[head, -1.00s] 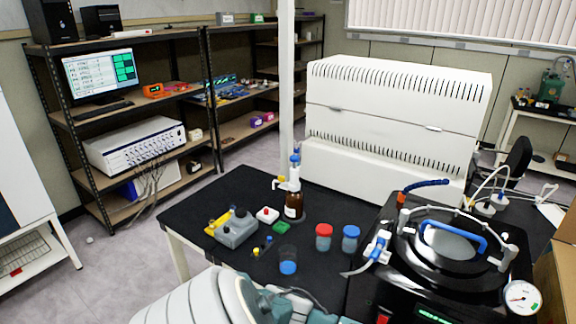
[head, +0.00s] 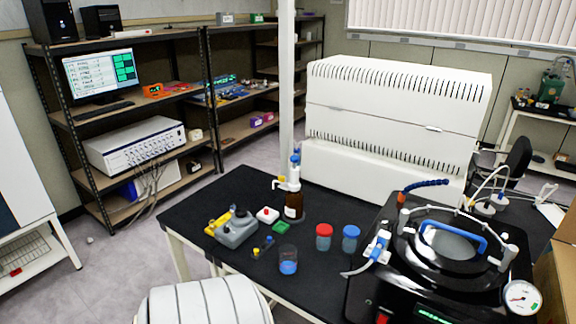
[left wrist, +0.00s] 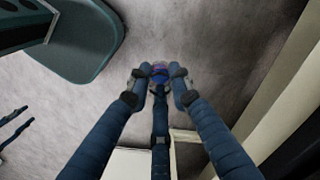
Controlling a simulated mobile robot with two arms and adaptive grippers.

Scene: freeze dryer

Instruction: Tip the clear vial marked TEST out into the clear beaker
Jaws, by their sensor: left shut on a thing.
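The fingers hide most of the vial, and no TEST mark can be read. Pale floor lies behind it. In the head view only part of my arm shows at the bottom edge, and neither gripper is visible there.
On the black table stand a brown dispenser bottle (head: 294,206), a grey block (head: 236,230), a red-capped jar (head: 324,238) and a blue-capped jar (head: 351,239). A black machine with a round lid (head: 450,242) fills the right. The table's front-left edge is bare.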

